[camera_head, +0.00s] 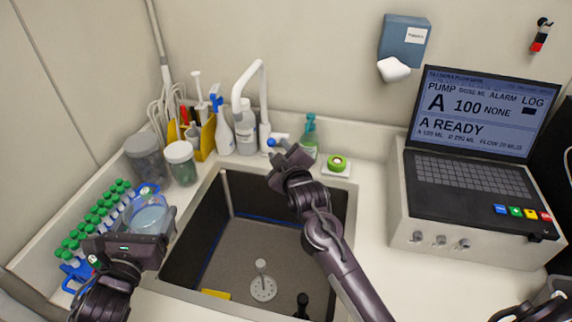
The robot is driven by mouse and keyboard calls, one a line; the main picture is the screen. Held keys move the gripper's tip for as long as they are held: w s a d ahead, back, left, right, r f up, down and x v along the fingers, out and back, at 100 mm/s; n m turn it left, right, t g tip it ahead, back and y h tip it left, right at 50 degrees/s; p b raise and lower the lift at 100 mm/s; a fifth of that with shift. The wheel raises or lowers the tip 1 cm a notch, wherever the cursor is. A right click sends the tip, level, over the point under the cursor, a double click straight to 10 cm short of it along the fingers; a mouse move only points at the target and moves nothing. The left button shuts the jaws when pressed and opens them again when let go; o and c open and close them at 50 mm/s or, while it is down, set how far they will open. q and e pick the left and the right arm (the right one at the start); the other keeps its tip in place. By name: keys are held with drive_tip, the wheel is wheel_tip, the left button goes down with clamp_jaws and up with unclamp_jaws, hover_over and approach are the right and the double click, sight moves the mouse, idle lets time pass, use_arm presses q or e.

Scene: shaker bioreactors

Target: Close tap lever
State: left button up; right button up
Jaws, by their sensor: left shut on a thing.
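The white tap (263,98) stands behind the sink, its spout arching to the left. Its lever has a blue tip (271,142) at the right side of the tap base. My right gripper (284,160) is just below and right of the lever, over the back of the sink; its own arm hides its fingertips, and I cannot tell whether it touches the lever. My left gripper (143,241) is at the left of the sink, shut on a clear glass vessel (151,218) with a pale blue content.
The dark sink (225,262) has a drain strainer (263,287). A rack of green-capped tubes (98,217) stands close to my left gripper. Jars (181,160), spray bottles (221,128) and a green soap bottle (309,138) crowd the back. A laptop-like pump unit (470,180) stands right.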

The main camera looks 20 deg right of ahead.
drive_tip(key=s, duration=0.3)
drive_tip(key=s+r+b, duration=0.1)
drive_tip(key=s, duration=0.1)
drive_tip(key=shift+s+a, duration=0.15)
drive_tip(key=shift+s, duration=0.15)
drive_tip(key=shift+f, duration=0.15)
